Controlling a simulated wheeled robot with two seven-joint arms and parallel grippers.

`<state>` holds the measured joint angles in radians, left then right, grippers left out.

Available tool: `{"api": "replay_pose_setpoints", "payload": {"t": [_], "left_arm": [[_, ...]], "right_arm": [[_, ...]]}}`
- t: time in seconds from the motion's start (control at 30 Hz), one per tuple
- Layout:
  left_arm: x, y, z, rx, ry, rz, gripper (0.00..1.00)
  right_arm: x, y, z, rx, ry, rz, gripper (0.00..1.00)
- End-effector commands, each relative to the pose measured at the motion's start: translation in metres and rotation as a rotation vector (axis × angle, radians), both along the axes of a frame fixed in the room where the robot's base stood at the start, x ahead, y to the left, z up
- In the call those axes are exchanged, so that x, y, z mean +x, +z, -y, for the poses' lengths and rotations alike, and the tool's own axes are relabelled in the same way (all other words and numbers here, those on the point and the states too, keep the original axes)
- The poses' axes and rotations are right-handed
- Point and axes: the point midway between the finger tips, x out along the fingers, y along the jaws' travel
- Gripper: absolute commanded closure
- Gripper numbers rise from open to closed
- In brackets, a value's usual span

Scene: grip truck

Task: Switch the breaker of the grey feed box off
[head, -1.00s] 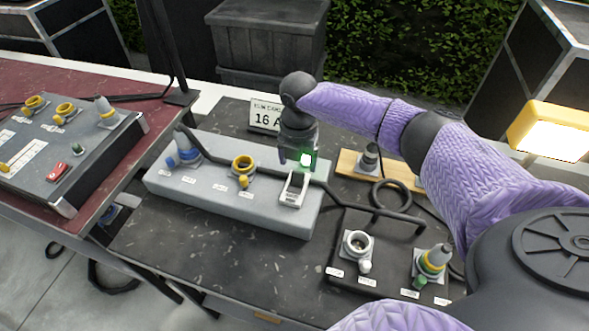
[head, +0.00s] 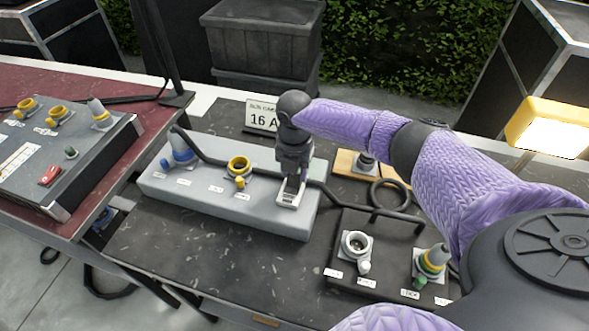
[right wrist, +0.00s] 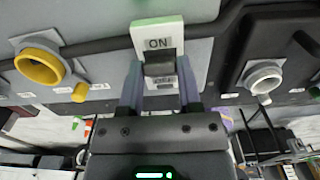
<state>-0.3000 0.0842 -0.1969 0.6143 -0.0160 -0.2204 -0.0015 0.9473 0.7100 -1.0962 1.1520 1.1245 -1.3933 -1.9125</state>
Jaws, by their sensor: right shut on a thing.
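The grey feed box (head: 215,197) is a long light-grey box on the dark table. Its breaker (head: 287,200) is a white plate near the box's right end. In the right wrist view the breaker (right wrist: 158,35) shows the word ON beside a dark lever (right wrist: 160,69). My right gripper (head: 291,184) is down at the breaker. Its fingers (right wrist: 160,88) stand on both sides of the lever, shut on it. The fingers partly hide the lever in the head view. My left gripper is not in view.
A yellow socket (head: 238,165) and a blue plug (head: 182,150) sit on the same box. A black cable (head: 215,160) runs behind my gripper. A dark box (head: 345,225) with a white socket stands to the right. A 16 A sign (head: 262,116) stands behind.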

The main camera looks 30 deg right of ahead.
Motion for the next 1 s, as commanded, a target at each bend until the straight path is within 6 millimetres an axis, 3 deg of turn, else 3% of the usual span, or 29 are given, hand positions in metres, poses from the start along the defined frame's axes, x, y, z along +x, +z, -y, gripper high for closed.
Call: {"api": "replay_pose_setpoints", "payload": {"t": [0.27,0.7,1.0], "left_arm": [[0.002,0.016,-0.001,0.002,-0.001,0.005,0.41],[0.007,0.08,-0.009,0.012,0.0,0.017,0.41],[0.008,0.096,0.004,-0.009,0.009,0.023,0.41]], "right_arm": [[-0.002,0.005,-0.002,-0.042,0.002,0.036,1.0],[-0.014,0.009,-0.016,-0.307,0.005,0.264,1.0],[-0.022,0.001,-0.026,-0.513,0.002,0.439,1.0]]}}
